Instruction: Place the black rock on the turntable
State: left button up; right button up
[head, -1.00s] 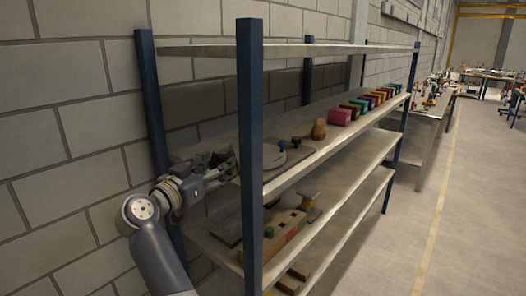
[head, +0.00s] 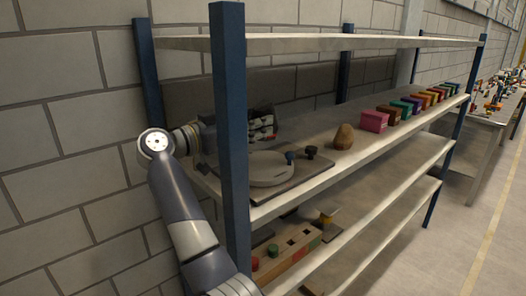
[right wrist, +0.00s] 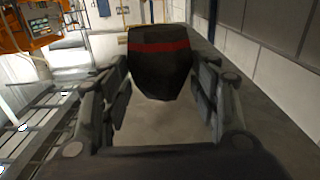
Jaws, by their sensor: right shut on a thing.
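The black rock (right wrist: 160,62), dark with a red band across it, is between the fingers of my right gripper (right wrist: 162,85) in the right wrist view. In the head view my right gripper (head: 262,128) is shut on it above the upper-middle shelf, behind the blue front post; the rock is mostly hidden there by the fingers. The turntable (head: 268,171), a round grey disc on a dark flat base, lies on that shelf below the gripper and slightly nearer the front. The rock is apart from the disc. My left gripper is not in view.
A blue post (head: 229,120) stands in front of my right wrist. A brown rock (head: 343,137) and a row of coloured blocks (head: 374,121) stand further right. Another shelf board (head: 330,43) is overhead.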

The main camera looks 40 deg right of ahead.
jog(key=f, duration=0.3)
jog(key=shift+a+p, duration=0.25)
jog(key=shift+p, duration=0.05)
jog(key=f, duration=0.2)
jog(key=f+p, duration=0.1)
jog(key=f, duration=0.1)
jog(key=shift+d, duration=0.2)
jog(key=o, duration=1.6)
jog(key=shift+f, duration=0.1)
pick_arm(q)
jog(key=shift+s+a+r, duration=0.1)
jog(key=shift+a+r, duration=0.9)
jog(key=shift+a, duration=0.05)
